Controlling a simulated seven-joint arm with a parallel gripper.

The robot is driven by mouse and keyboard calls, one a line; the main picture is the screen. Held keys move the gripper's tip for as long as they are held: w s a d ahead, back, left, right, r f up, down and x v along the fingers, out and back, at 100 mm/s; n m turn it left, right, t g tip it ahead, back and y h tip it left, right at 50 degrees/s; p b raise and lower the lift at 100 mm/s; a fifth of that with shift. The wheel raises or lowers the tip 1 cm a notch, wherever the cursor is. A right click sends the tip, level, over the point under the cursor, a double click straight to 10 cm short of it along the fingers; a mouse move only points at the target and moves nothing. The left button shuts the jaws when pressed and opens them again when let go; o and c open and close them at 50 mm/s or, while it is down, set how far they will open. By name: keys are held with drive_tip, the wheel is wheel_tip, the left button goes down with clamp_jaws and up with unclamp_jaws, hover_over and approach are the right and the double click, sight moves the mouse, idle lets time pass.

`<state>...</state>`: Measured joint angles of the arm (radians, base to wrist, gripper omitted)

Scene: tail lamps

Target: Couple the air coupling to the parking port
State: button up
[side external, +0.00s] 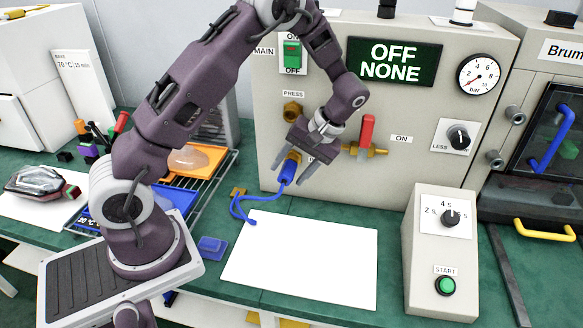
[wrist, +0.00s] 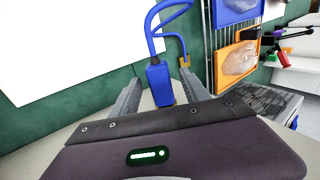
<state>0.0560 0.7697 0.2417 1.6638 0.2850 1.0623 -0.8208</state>
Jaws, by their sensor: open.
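Another brass port (side external: 292,112), under the PRESS label, is empty. No label reading "parking" is legible. My gripper (side external: 292,171) is open, its fingers on either side of the coupling. In the wrist view the coupling (wrist: 159,83) lies between the spread fingers, with no clear contact.
A red-handled valve (side external: 367,131) stands close right of my gripper. The blue hose (side external: 236,209) curls onto the green table past a small brass piece (side external: 238,191). A white sheet (side external: 300,260) lies bare in front. The timer box (side external: 440,270) stands at right.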

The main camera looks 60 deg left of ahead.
drive_tip(key=v, duration=0.4)
drive_tip(key=shift+w+d+r, duration=0.15)
drive_tip(key=shift+w+r, duration=0.05)
drive_tip(key=shift+r, duration=0.1)
wheel_tip(320, 180, up, 7)
drive_tip(key=shift+r, duration=0.15)
drive_tip(key=s+d+r+m+t+h, duration=0.35)
drive_tip(key=s+d+r+t, duration=0.2)
drive_tip(key=s+r, duration=0.4)
drive_tip(key=s+d+f+m+t, duration=0.1)
drive_tip(key=s+d+m+t, duration=0.3)
drive_tip(key=s, duration=0.7)
drive_tip(key=shift+s+d+m+h, duration=0.35)
drive_tip(key=shift+s+d+m, duration=0.05)
drive_tip(key=shift+d+m, duration=0.4)
drive_tip(key=shift+o, duration=0.3)
